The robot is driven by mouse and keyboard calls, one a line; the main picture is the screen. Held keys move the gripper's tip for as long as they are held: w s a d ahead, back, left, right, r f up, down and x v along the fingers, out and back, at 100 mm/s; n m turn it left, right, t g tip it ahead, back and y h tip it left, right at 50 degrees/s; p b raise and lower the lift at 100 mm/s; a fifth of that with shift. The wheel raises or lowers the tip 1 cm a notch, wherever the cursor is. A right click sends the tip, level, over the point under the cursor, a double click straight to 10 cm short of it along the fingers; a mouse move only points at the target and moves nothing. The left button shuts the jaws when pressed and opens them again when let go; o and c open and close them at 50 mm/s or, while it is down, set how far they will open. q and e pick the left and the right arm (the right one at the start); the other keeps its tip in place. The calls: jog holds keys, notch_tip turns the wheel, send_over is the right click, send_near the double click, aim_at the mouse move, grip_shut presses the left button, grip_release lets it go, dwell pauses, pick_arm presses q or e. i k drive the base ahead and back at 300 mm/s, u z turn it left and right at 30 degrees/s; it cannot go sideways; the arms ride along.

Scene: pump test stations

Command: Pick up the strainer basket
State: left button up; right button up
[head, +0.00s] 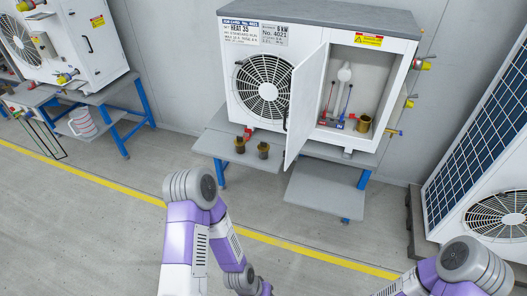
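I cannot tell for certain which thing is the strainer basket. A small brass cup-shaped part (364,123) stands inside the open right compartment of the white heat pump unit (324,75). Two dark brass cylindrical parts, one on the left (240,145) and one on the right (263,150), stand side by side on the grey bench (218,146) in front of the unit's fan. All three are apart from my arms. Both my arms show at the bottom edge, but neither gripper is in view.
The compartment's white door (306,105) stands open toward me, left of the opening. A lower grey shelf (325,190) is bare. Another unit (65,45) stands on a bench at left, with a striped container (82,124) below. A solar panel (475,130) leans at right.

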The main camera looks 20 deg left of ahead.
aim_at(262, 147)
jog(key=u, duration=2.15)
jog(key=i, duration=1.8)
jog(key=z, duration=3.2)
jog(key=i, duration=1)
